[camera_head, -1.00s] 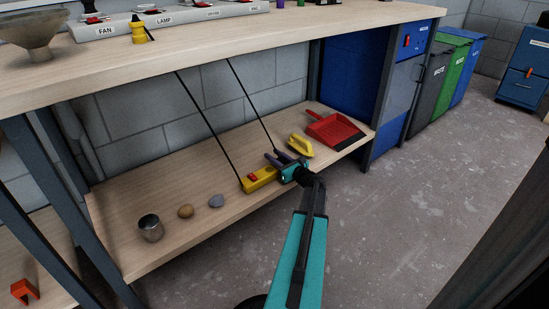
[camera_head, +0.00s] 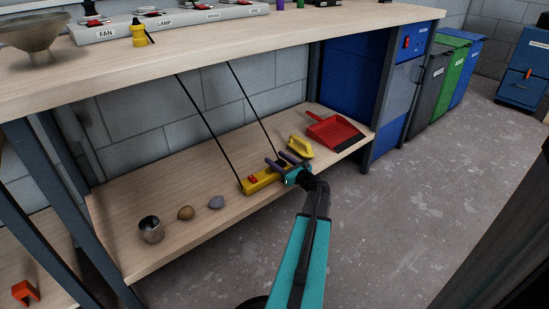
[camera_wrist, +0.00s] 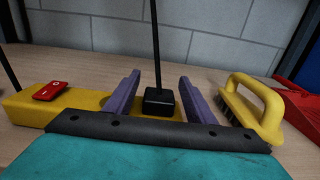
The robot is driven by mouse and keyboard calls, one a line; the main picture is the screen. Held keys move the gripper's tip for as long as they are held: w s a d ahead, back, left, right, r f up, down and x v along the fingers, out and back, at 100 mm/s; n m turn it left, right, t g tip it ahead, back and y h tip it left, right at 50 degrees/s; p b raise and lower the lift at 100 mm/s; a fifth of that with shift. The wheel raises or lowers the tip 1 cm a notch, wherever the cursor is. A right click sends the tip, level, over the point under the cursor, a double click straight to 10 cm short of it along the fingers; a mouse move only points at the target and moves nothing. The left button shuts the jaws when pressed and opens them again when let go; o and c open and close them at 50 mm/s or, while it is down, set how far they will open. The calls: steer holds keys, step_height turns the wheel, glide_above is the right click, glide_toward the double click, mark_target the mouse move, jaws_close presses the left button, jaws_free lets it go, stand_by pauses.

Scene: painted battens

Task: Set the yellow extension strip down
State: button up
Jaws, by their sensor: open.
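The yellow extension strip (camera_head: 260,181) lies on the lower wooden shelf of the bench, with a red switch at its left end. A black plug (camera_wrist: 159,101) with a cord sits in the strip. My gripper (camera_head: 287,160) is at the strip's right part. In the wrist view its purple fingers (camera_wrist: 156,97) are open, standing apart on either side of the plug and not touching it. The strip also shows in the wrist view (camera_wrist: 78,104), its near middle hidden by my gripper's dark front edge.
A yellow-handled brush (camera_head: 300,146) lies close right of my gripper, with a red dustpan (camera_head: 334,131) beyond. A metal cup (camera_head: 151,229) and two stones (camera_head: 216,202) sit left on the shelf (camera_head: 160,187). Two black cords hang from the bench top above.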

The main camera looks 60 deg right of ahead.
steer(key=p+v, duration=0.2)
steer(key=v, duration=0.8)
steer(key=shift+s, duration=0.1)
stand_by(0.6)
